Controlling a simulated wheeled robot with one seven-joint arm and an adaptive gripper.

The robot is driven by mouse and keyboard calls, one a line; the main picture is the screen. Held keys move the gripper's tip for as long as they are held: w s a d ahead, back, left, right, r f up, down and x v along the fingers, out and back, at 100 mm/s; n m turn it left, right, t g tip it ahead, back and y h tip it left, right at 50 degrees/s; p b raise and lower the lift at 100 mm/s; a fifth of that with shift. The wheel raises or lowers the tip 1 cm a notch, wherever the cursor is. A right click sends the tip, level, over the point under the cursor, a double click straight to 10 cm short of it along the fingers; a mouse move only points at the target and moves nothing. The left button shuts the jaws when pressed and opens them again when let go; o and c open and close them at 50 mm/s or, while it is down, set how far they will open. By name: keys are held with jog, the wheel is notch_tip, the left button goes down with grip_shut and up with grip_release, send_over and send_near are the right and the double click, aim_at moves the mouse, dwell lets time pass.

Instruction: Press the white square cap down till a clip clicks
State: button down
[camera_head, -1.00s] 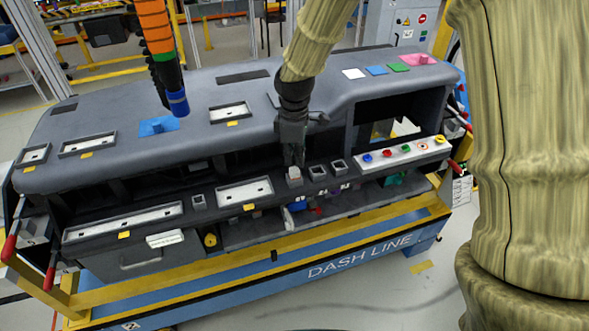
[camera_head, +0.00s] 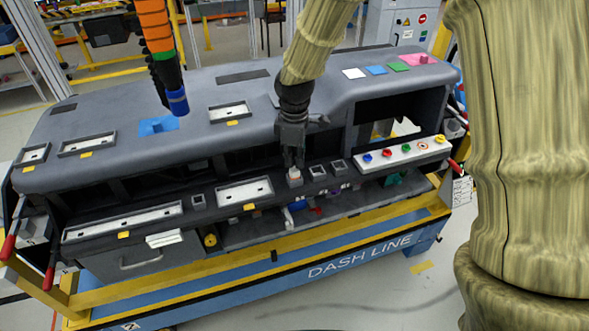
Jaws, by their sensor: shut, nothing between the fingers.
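The white square cap (camera_head: 295,175) sits in a dark square socket on the lower ledge of the dashboard module (camera_head: 205,95), near its middle. My gripper (camera_head: 294,162) points down directly over the cap, shut and empty. Its fingertips are at the cap's top and seem to touch it; the view is too small to be certain. The fingertips hide part of the cap. I cannot make out a clip.
Two square sockets (camera_head: 338,167) sit right of the cap, then a white strip of coloured knobs (camera_head: 405,153). A white-floored recess (camera_head: 243,192) lies to the left. An orange hanging tool (camera_head: 158,40) is above the dashboard's left half. The dashboard's upper shelf overhangs behind.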

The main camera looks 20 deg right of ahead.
jog(key=shift+s+f+b, duration=0.1)
jog(key=shift+f+b, duration=0.2)
jog(key=shift+f, duration=0.75)
dwell(1.2)
jog(key=shift+r+p, duration=3.2)
jog(key=shift+r, duration=0.85)
